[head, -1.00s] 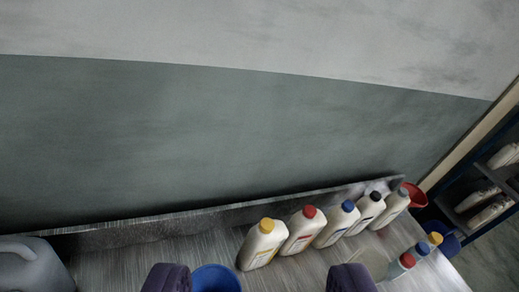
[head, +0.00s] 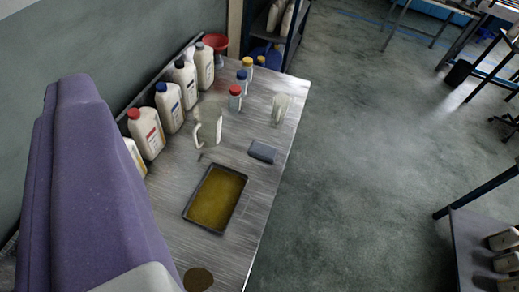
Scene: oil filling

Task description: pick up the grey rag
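A small folded dark-grey block-like piece (head: 262,152), which looks like the grey rag, lies on the metal workbench (head: 262,200) near its right edge. It lies just beyond the upper right corner of a shallow dark tray (head: 186,214) of yellow-brown liquid. A large purple part of my own arm fills the left of the view and hides the near left of the bench. No fingertips show, so I cannot see my gripper or how far it is from the rag.
White bottles with red (head: 149,135), blue (head: 169,108) and black caps line the wall side. A clear jug (head: 208,126), a clear beaker (head: 281,108), small capped bottles (head: 235,98) and a red funnel (head: 216,43) stand beyond the rag. Open floor lies right of the bench.

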